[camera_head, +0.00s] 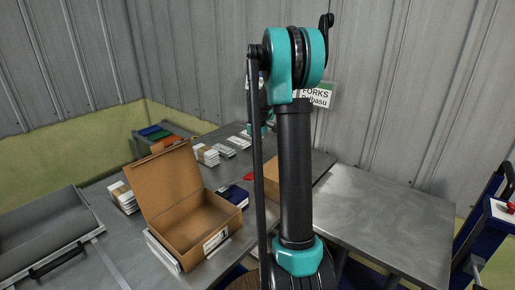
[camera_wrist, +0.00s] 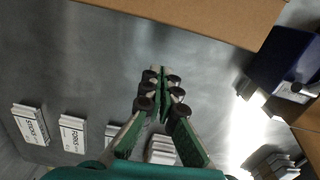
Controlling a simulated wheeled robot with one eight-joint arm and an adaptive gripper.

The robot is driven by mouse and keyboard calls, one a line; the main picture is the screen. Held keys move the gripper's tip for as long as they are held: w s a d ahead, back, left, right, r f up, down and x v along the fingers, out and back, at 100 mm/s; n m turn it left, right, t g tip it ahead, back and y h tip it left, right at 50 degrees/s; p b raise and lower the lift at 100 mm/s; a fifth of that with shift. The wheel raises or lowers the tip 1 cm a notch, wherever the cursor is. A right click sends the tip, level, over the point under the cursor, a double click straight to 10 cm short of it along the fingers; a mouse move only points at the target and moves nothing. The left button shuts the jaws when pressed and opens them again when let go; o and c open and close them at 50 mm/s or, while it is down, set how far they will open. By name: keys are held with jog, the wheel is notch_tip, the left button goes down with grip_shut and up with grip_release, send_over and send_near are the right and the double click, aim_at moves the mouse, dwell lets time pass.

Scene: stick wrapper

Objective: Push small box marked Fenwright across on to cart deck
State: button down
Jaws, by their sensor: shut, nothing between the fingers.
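No Fenwright marking is readable in either view. A closed-looking cardboard box (camera_head: 271,176) stands on the metal table, partly hidden behind my arm. A brown cardboard surface (camera_wrist: 215,18) fills the top of the wrist view; I cannot tell which box it belongs to. My gripper (camera_wrist: 161,82) is shut and empty, its fingertips together over bare grey metal, apart from that cardboard in the picture.
An open cardboard carton (camera_head: 185,205) stands on the left, with a dark blue box (camera_head: 232,194) beside it. White card stacks (camera_head: 206,155) lie behind. A grey tray (camera_head: 38,240) is far left. The right-hand metal surface (camera_head: 385,215) is bare.

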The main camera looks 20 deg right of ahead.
aim_at(265, 164)
notch_tip(265, 164, down, 4)
jog(key=shift+r, duration=0.2)
jog(key=shift+s+d+f, duration=0.1)
jog(key=shift+s+d, duration=0.6)
jog(key=shift+s, duration=0.35)
jog(key=shift+s+d, duration=0.5)
jog(key=shift+s, duration=0.15)
jog(key=s+d, duration=0.1)
jog(key=s, duration=0.1)
jog(key=s+d, duration=0.3)
jog(key=s, duration=0.1)
jog(key=shift+d, duration=0.25)
